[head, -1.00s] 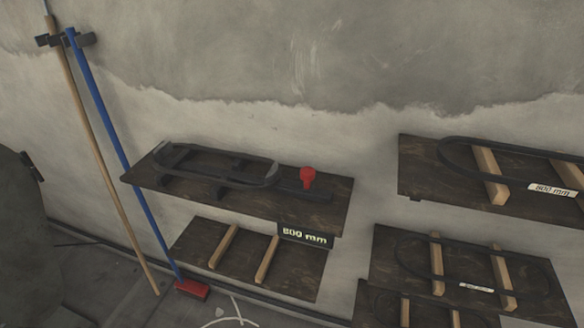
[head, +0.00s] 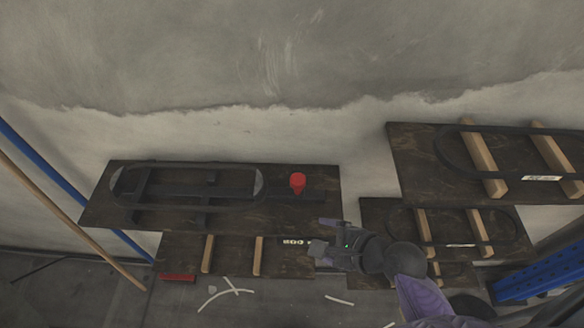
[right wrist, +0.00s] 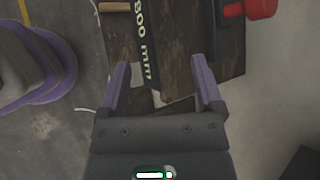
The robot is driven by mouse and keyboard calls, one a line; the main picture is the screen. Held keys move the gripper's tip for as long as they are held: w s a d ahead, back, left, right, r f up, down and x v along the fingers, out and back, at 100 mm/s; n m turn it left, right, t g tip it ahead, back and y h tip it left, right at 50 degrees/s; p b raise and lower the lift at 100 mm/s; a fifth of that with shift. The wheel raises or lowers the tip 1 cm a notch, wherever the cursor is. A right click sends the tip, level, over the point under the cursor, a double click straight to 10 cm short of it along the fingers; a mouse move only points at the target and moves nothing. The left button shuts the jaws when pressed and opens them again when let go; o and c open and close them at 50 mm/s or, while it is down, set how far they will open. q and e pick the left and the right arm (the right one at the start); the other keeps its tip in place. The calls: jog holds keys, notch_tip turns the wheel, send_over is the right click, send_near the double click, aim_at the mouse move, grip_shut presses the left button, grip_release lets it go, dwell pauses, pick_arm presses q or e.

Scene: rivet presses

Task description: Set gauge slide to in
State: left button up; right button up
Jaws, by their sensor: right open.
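The gauge slide is a dark bar with a red knob (head: 297,183). It lies on the right part of a dark gauge board (head: 100,207), just right of a black oval belt (head: 190,186). In the right wrist view the red knob (right wrist: 262,8) is cut off at the top right. My right gripper (head: 323,237) is open and empty, in front of the board's lower right corner and below the knob, apart from it. Its two purple fingers (right wrist: 162,85) show spread in the right wrist view. My left gripper is not in view.
A lower board (head: 235,258) with wooden bars is beneath. More boards with belts (head: 410,165) are at right. A blue beam (head: 540,280) stands at lower right. The wall above is clear.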

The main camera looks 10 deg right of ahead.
aim_at(302, 183)
jog(key=w+d+r+m+t+y, duration=0.1)
jog(key=w+d+r+m+t, duration=0.1)
jog(key=w+r+m+t, duration=0.45)
jog(key=w+a+f+m+g, duration=0.1)
jog(key=w, duration=0.1)
jog(key=w+a+f+m+g+b, duration=0.1)
jog(key=w+a+m, duration=0.1)
jog(key=w+a+f+m+g, duration=0.1)
jog(key=w, duration=0.1)
jog(key=shift+w+a+f+b, duration=0.15)
jog(key=shift+a+f+b, duration=0.05)
jog(key=shift+a+b, duration=0.1)
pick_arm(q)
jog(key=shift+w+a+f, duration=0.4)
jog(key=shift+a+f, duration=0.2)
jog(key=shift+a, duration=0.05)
pick_arm(e)
jog(key=c, duration=0.9)
grip_shut()
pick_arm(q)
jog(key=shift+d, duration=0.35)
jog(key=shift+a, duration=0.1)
